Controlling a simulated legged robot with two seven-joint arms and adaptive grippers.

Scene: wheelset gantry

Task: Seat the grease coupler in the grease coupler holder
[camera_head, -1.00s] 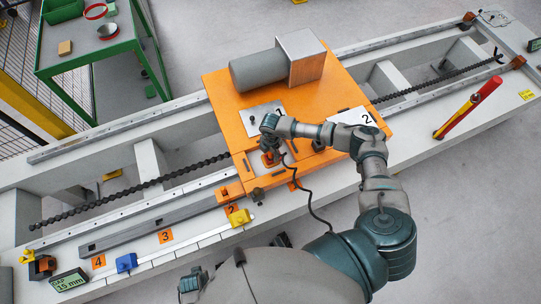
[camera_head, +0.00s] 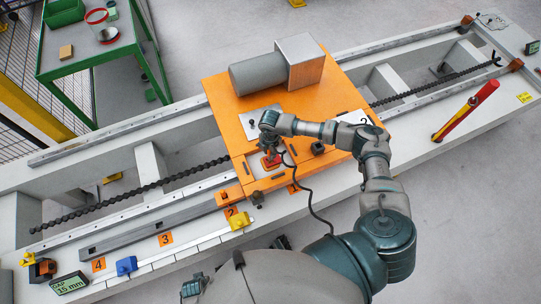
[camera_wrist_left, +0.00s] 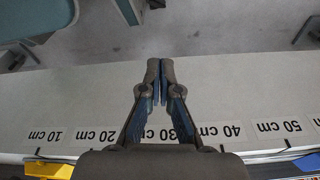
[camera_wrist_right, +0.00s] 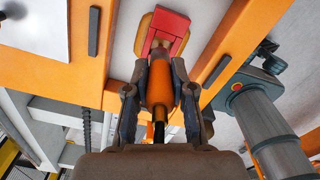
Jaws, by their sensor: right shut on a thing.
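The grease coupler (camera_wrist_right: 159,84) is an orange cylinder with a black hose end at its lower side in the right wrist view. My right gripper (camera_wrist_right: 160,72) is shut on it. A red block on a tan base (camera_wrist_right: 169,27), apparently the grease coupler holder, lies just beyond the fingertips. The coupler's far end meets or overlaps the red block; I cannot tell how deep. In the head view my right gripper (camera_head: 270,146) is over the front left of the orange gantry plate, with the red block (camera_head: 270,162) below it. My left gripper (camera_wrist_left: 160,76) is shut and empty above the bench.
The orange carriage (camera_head: 225,95) carries a grey motor (camera_head: 258,75) and a dark knob (camera_head: 317,148). A black hose (camera_head: 311,200) trails from my right gripper. A yellow block (camera_head: 239,220) and blue block (camera_head: 126,265) sit along the scale.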

